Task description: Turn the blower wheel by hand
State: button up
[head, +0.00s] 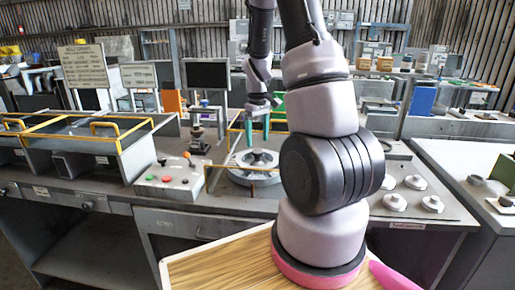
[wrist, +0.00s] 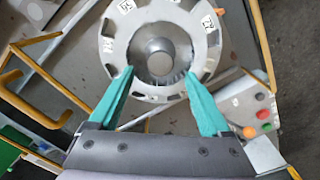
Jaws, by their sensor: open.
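The blower wheel (head: 256,158) is a grey round part with a central hub, set in a round housing on the bench in the head view. In the wrist view the wheel (wrist: 118,27) shows as a pale ring with slots and marked labels around a dark hollow and domed hub (wrist: 160,57). My gripper (wrist: 159,73) is open, its two teal fingers spread apart. The fingertips overlap the ring's near inner edge, one on each side of the hub. In the head view my gripper (head: 257,138) is above the wheel's far side. I cannot tell whether the fingers touch it.
Yellow rails (wrist: 260,40) flank the wheel; another yellow frame (head: 75,125) tops the bins at left. A control box (head: 172,177) with coloured buttons stands left of the wheel. A dark monitor (head: 207,75) is behind. Several round white parts (head: 415,182) lie at right.

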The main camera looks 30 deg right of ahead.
aim_at(257, 151)
jog(key=shift+f, duration=2.2)
grip_shut()
